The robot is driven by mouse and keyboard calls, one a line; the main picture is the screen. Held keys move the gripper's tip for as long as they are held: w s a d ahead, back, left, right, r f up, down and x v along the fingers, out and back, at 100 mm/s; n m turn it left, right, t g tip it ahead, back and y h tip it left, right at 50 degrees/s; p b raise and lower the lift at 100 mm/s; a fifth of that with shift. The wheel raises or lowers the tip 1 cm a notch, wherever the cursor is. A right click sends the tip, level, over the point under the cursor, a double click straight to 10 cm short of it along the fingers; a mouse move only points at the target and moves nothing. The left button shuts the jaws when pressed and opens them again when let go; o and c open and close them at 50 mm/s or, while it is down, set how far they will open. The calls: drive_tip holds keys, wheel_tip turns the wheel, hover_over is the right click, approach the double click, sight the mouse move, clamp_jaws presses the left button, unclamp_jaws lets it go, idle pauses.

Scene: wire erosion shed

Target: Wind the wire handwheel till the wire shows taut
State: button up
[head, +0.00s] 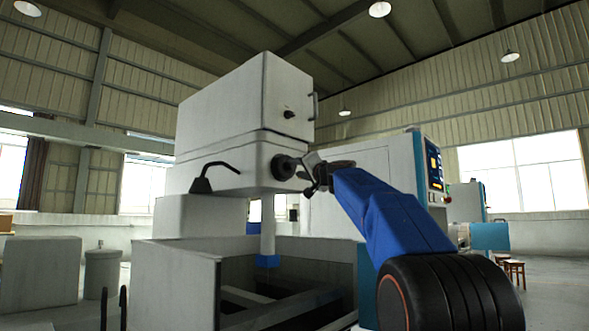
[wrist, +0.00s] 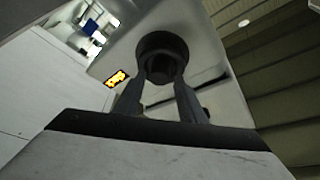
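The dark round handwheel (head: 284,167) sits on the side of the white machine head (head: 225,165). In the wrist view the handwheel (wrist: 162,45) is straight ahead, with a darker hub at its centre. My gripper (head: 306,176) is just right of the handwheel in the head view. In the wrist view my gripper (wrist: 164,80) has its two dark fingers apart, with their tips at either side of the hub. I cannot tell whether they touch it. The wire itself is not visible, and I see no clear sign of its tension.
A control cabinet with a lit screen (head: 434,165) stands behind my arm; a yellow display (wrist: 117,77) shows in the wrist view. A black bent lever (head: 214,177) is on the machine's left. The open work tank (head: 175,285) is below. Stools (head: 514,268) stand at right.

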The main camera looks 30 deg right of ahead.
sight(288, 167)
drive_tip(key=shift+x, duration=1.4)
drive_tip(key=shift+c, duration=0.6)
drive_tip(key=c, duration=0.7)
drive_tip(key=shift+o, duration=0.2)
drive_tip(key=shift+m, duration=0.6)
drive_tip(key=shift+r+m+g+h, duration=0.15)
drive_tip(key=shift+m+g+h, duration=0.45)
drive_tip(key=shift+m, duration=0.9)
drive_tip(key=shift+a+r+m+g, duration=0.15)
drive_tip(key=shift+m+g, duration=0.55)
drive_tip(key=shift+m, duration=1.1)
